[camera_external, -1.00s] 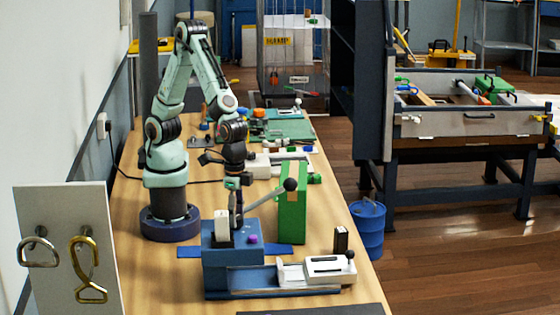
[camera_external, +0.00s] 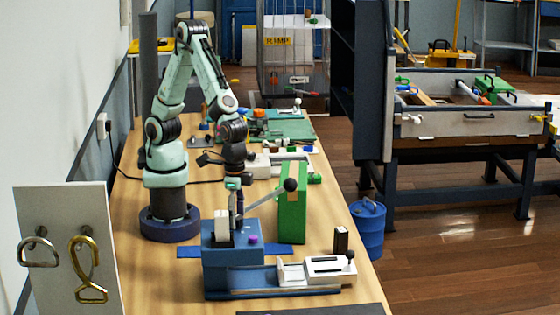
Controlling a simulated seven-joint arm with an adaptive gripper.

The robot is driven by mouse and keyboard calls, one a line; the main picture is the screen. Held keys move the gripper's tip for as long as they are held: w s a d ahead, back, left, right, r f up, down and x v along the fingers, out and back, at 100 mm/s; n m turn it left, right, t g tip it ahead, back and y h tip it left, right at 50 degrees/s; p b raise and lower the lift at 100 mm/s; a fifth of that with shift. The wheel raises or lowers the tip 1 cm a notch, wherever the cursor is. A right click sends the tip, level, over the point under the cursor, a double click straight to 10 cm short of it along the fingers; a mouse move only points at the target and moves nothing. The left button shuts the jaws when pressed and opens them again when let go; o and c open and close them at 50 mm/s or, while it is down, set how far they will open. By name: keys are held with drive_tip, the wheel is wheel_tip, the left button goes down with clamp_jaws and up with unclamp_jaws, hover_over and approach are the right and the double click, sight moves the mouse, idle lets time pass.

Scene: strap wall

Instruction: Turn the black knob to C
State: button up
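Two black round knobs show, and I cannot tell which one the task names. One black ball knob (camera_external: 290,185) tops a grey lever that slants up to the right from the blue box (camera_external: 232,262). A smaller black knob (camera_external: 349,256) stands at the right end of the white slotted block (camera_external: 329,268). No letter C is readable. My gripper (camera_external: 234,185) points down above the back of the blue box, left of the lever's ball and apart from it. Its fingers are too small to tell whether they are open or hold anything.
A tall green block (camera_external: 292,203) stands close behind the lever. A purple button (camera_external: 253,239) sits on the blue box. A board with metal rings (camera_external: 66,250) stands at the front left. A blue barrel (camera_external: 368,229) is beside the table's right edge. Bare wood lies left of the blue box.

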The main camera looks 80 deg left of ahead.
sight(237, 217)
wheel_tip(237, 217, up, 12)
idle(0.6)
drive_tip(key=shift+w, duration=0.1)
